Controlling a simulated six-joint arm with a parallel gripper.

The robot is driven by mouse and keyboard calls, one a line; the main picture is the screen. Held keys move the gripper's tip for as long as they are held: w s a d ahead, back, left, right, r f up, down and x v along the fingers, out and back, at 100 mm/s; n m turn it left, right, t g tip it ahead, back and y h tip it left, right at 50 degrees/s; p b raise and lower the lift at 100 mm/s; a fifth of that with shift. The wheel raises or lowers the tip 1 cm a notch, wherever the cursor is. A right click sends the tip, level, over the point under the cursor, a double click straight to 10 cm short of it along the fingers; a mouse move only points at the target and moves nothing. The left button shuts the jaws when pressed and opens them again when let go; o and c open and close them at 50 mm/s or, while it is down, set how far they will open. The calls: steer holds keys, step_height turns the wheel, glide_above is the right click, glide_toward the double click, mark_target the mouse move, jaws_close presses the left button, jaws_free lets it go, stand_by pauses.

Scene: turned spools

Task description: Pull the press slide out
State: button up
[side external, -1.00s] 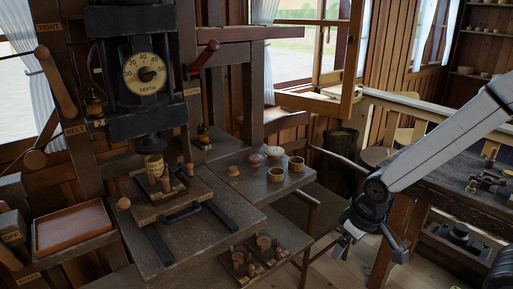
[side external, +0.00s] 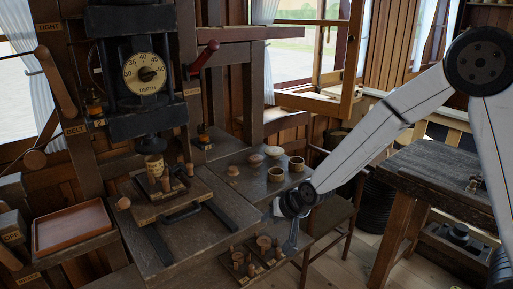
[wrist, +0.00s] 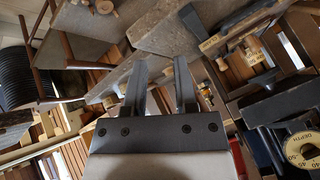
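The press slide (side external: 158,206) is a dark wooden board on two dark rails (side external: 219,214) below the press. A black bar handle (side external: 183,213) is on its front edge. Turned wooden pieces (side external: 155,168) stand on the slide under the press head. My gripper (side external: 280,208) is to the right of the slide, near the table's right edge and apart from the handle. In the wrist view my gripper (wrist: 160,67) has its two fingers spread with nothing between them. I cannot clearly make out the handle in that view.
The press dial (side external: 151,75) is above the slide. Small wooden cups (side external: 276,174) sit on the table behind. A small rack of turned pieces (side external: 255,257) is at the front right. A reddish tray (side external: 73,226) is at left. A chair (side external: 340,205) stands at right.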

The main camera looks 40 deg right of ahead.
steer(key=w+a+f+m+t, duration=0.35)
steer(key=w+a+m, duration=0.3)
steer(key=w, duration=0.35)
steer(key=m+t, duration=0.4)
glide_toward(189, 215)
steer(key=shift+w+d+f+h, duration=0.1)
steer(key=shift+w+d+h, duration=0.1)
steer(key=shift+w, duration=0.35)
steer(key=shift+w+d+f+h, duration=0.1)
steer(key=shift+w+h, duration=0.1)
steer(key=shift+w, duration=0.35)
steer(key=shift+w+a+f+m+t, duration=0.25)
steer(key=shift+w+a+f+m, duration=0.05)
steer(key=shift+a+m, duration=0.35)
steer(key=shift+w+d, duration=0.1)
steer(key=shift+w, duration=0.1)
steer(key=shift+x, duration=3.65)
jaws_close()
